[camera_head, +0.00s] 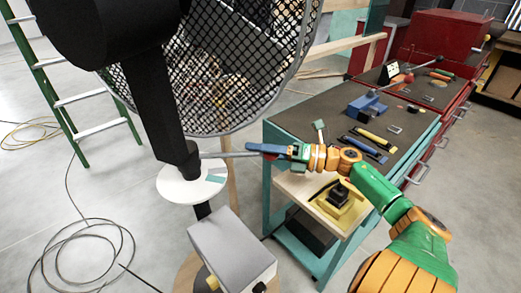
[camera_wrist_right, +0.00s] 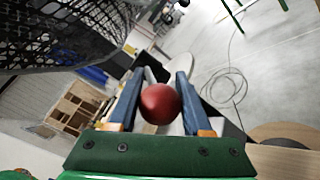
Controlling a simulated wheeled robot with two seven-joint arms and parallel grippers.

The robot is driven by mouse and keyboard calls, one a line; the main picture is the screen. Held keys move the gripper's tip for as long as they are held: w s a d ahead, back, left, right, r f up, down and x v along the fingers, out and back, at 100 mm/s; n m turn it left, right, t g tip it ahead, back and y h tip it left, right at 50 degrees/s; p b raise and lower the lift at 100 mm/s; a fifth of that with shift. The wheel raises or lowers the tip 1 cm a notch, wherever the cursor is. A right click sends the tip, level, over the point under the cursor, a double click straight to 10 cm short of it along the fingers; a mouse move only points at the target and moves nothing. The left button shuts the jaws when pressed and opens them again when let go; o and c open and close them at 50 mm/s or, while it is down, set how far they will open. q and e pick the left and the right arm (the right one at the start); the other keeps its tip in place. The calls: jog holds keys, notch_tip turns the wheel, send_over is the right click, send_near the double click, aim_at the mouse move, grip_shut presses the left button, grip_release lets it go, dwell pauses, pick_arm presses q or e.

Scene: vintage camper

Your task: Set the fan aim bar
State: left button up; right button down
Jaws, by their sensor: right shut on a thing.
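The large fan (camera_head: 240,60) has a dark mesh cage and a black post. The aim bar (camera_head: 222,155), a thin grey rod, sticks out to the right from the post's lower joint. Below the bar is a round white plate (camera_head: 175,187) with a teal marked sector (camera_head: 215,178) at its right side. My right gripper (camera_head: 262,149) is shut on the aim bar's outer end. In the right wrist view, a red ball knob (camera_wrist_right: 160,104) sits between its blue fingers, with the bar beyond partly hidden. My left gripper is not in view.
A grey box (camera_head: 232,248) stands below the plate. A teal workbench (camera_head: 330,105) with tools is on the right, with a yellow-based tool (camera_head: 340,205) on its lower shelf. A green ladder (camera_head: 60,95) and loose cables (camera_head: 85,240) are on the left floor.

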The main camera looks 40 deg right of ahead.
jog(key=c, duration=0.7)
grip_release()
jog(key=o, duration=0.4)
jog(key=shift+w+f, duration=0.1)
jog(key=shift+w, duration=0.05)
jog(key=shift+c, duration=0.2)
jog(key=b+v, duration=0.1)
jog(key=v, duration=0.5)
jog(key=shift+s+d, duration=0.3)
